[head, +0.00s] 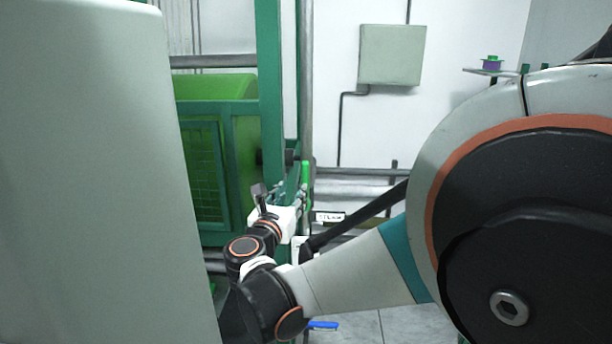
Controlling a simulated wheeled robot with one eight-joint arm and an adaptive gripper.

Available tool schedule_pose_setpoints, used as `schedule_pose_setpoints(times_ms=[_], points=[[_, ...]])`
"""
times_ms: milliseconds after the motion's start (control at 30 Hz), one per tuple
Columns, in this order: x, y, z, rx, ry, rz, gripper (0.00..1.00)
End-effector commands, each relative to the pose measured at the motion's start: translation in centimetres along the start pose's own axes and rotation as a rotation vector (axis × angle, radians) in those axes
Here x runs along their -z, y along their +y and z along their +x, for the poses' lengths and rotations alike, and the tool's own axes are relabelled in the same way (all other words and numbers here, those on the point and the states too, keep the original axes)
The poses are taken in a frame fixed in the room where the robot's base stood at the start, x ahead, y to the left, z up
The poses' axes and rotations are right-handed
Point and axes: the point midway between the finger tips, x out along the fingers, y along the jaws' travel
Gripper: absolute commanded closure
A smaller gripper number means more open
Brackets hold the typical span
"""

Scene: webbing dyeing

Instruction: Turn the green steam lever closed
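The green steam lever (306,172) stands upright beside the green machine post, near the middle of the head view. A small white label (329,216), which seems to read STEAM, is just below and to its right. My gripper (299,199) is at the lower part of the lever, overlapping it in the picture. Its fingers are small and partly hidden by my wrist, so I cannot tell whether they touch the lever or are open or shut. The lower end of the lever is partly hidden.
The green machine frame (270,90) and a green roller (215,87) are at left. Horizontal pipes (350,173) run behind the lever. A blue handle (323,325) is low near the floor. A grey wall box (392,55) and a shelf with a spool (491,65) are behind.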

Motion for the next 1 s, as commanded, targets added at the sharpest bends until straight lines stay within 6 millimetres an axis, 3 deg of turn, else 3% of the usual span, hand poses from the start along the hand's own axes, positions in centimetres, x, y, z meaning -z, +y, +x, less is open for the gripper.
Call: schedule_pose_setpoints(times_ms=[400, 600, 800, 1000], points=[[0.1, -0.1, 8.0, 0.002, 0.002, 0.003, 0.63], [0.1, -0.1, 11.1, 0.002, 0.002, 0.003, 0.63], [0.1, -0.1, 12.5, 0.001, 0.002, 0.003, 0.63], [0.0, -0.1, 12.7, 0.0, 0.002, 0.003, 0.63]])
